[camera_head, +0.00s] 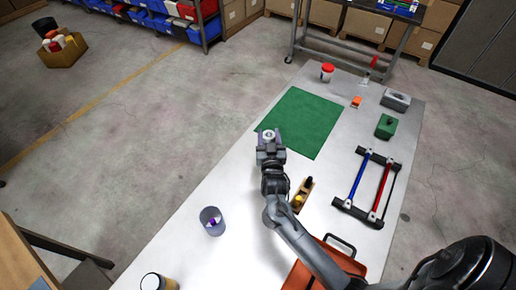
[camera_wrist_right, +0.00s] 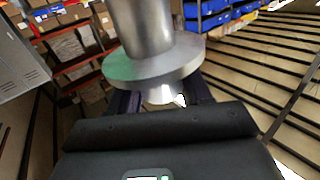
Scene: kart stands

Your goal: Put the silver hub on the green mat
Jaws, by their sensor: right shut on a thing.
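The silver hub (camera_wrist_right: 165,62) is a metal piece with a round flange and a thick cylinder above it; in the head view it is a small round shape (camera_head: 269,134) at the end of my right arm. My right gripper (camera_head: 269,142) is shut on the hub and holds it at the left edge of the green mat (camera_head: 308,121). I cannot tell whether the hub touches the mat or is above it. The rest of the mat is bare. My left gripper is not in view.
A grey cup (camera_head: 212,220) stands left of my right arm. A wooden block (camera_head: 303,196), a rack with blue and red bars (camera_head: 370,187), a green box (camera_head: 386,126), a grey block (camera_head: 396,99), a red-lidded jar (camera_head: 327,72) and an orange toolbox (camera_head: 325,265) are on the table.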

